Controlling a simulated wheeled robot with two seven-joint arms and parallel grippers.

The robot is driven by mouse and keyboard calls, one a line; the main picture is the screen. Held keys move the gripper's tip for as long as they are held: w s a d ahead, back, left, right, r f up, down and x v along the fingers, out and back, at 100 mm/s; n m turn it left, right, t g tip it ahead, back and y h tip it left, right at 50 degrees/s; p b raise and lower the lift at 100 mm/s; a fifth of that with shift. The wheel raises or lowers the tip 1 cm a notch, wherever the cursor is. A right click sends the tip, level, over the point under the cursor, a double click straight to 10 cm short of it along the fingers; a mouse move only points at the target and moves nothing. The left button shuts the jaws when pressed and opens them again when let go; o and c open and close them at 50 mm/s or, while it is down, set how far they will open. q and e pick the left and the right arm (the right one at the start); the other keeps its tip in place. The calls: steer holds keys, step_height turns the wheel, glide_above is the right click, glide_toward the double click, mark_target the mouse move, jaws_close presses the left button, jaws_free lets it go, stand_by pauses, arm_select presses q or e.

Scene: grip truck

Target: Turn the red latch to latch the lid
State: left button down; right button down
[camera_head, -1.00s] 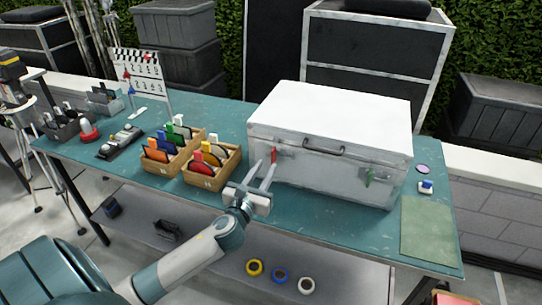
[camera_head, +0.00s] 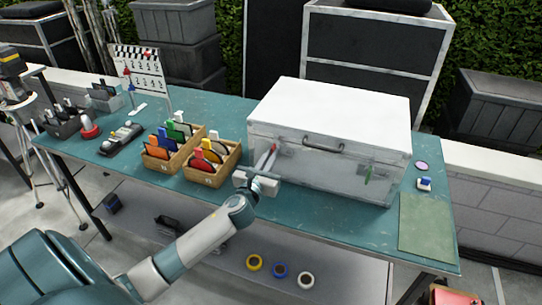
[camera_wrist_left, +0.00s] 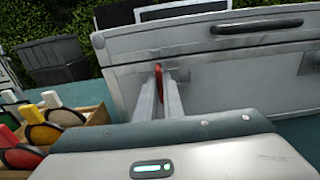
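A white case with its lid (camera_head: 330,105) down stands on the table. Its red latch (camera_head: 273,148) is on the left of the front face. In the left wrist view, the red latch (camera_wrist_left: 158,78) shows between the tips of the two fingers (camera_wrist_left: 163,80). The fingers look close to it on both sides, but I cannot tell whether they press on it. My right gripper is out of view.
Wooden boxes (camera_head: 212,172) with coloured cards stand left of my left gripper. The case handle (camera_head: 322,146) is between the latches. A green mat (camera_head: 427,225) lies at the table's right end. Several tape rolls (camera_head: 280,270) are on the lower shelf.

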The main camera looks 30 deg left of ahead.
arm_select(q)
steer(key=shift+n, duration=0.3)
steer(key=shift+s+a+f+n+p, duration=0.1)
steer(key=shift+n, duration=2.85)
steer(key=shift+w+a+f+n+p, duration=0.1)
steer(key=shift+f+n, duration=0.05)
steer(key=shift+n, duration=2.75)
steer(key=shift+s+a+f+n+p, duration=0.1)
steer(key=shift+n, duration=2.85)
steer(key=c, duration=1.9)
jaws_free()
steer(key=shift+o, duration=0.2)
